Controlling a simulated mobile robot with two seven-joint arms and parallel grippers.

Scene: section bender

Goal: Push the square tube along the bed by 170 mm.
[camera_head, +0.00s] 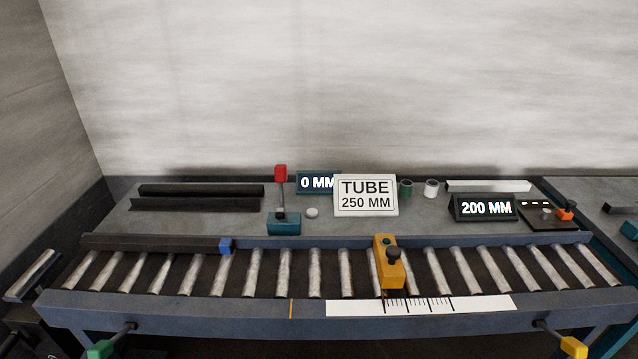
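A dark square tube (150,243) lies lengthwise at the left end of the roller bed (315,272), along its back edge. A blue piece (226,245) sits at its right end. A white scale (450,306) with black ticks is on the front rail, and an orange line (291,309) marks the rail further left. A sign (366,196) reads TUBE 250 MM. One display (315,183) reads 0 MM, another (486,208) 200 MM. Neither gripper shows.
Behind the bed are dark bars (200,190), a teal-based lever (282,222) with a red knob, small cups (431,188), a pale bar (490,186) and a control box (548,216). Green (100,348) and yellow (574,347) handles stick out in front. The rollers between tube and block are clear.

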